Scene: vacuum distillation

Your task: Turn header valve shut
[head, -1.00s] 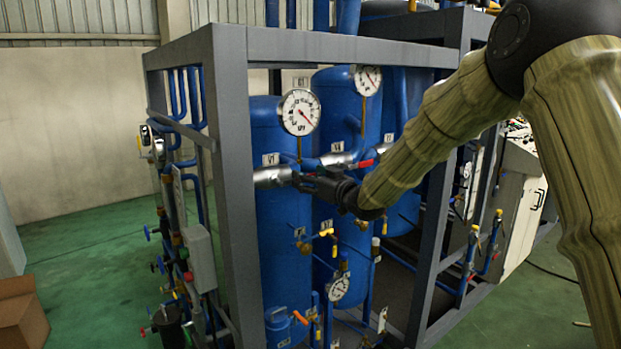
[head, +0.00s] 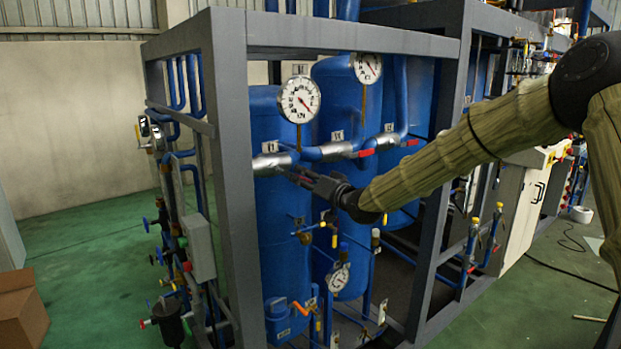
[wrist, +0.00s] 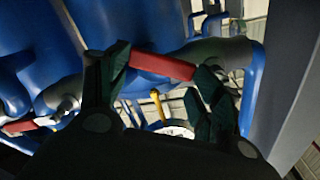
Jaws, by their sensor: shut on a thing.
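The blue header pipe (head: 312,154) runs across the front of the blue tanks, with silver sections and red valve handles. My gripper (head: 292,174) is at the leftmost silver section (head: 272,164), in front of the left tank. In the wrist view, a red valve handle (wrist: 162,66) lies between the two dark fingers of my gripper (wrist: 160,88), which are shut on it. Its right end runs toward a silver pipe section (wrist: 222,52). In the head view this handle is mostly hidden by the fingers. Two more red handles (head: 365,153) (head: 411,143) show farther right.
A grey frame post (head: 228,180) stands close left of my gripper, and a top beam (head: 350,38) crosses above. A round gauge (head: 299,100) is just above the pipe. Small valves with yellow handles (head: 334,236) sit below. Green floor (head: 90,240) is open at left.

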